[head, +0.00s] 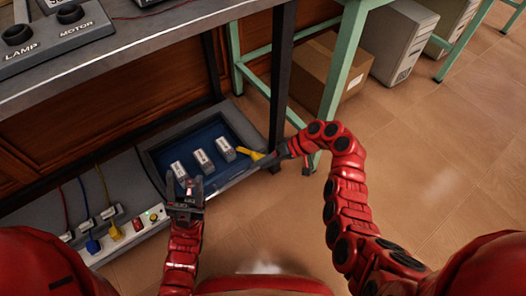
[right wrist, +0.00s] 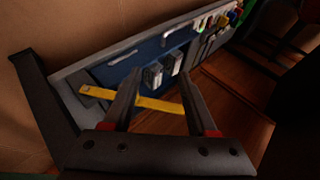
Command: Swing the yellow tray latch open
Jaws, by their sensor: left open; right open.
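The yellow tray latch (head: 251,155) is a thin bar at the right front corner of the grey tray with a blue inside (head: 170,150). In the right wrist view the latch (right wrist: 160,105) runs across between the two dark fingers of my right gripper (right wrist: 158,82); I cannot tell whether they touch it. In the head view my right gripper (head: 276,158) is open at the latch's outer end. My left gripper (head: 187,190) is open and empty over the tray's front left edge. The tray's front edge is partly hidden behind it.
Several small white-and-grey blocks (head: 202,157) are in the tray. A power strip (head: 125,232) with plugs and cables lies to the left. The workbench (head: 150,45) overhangs the tray, with a dark leg at right. Green table legs (head: 343,60) stand behind my right arm.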

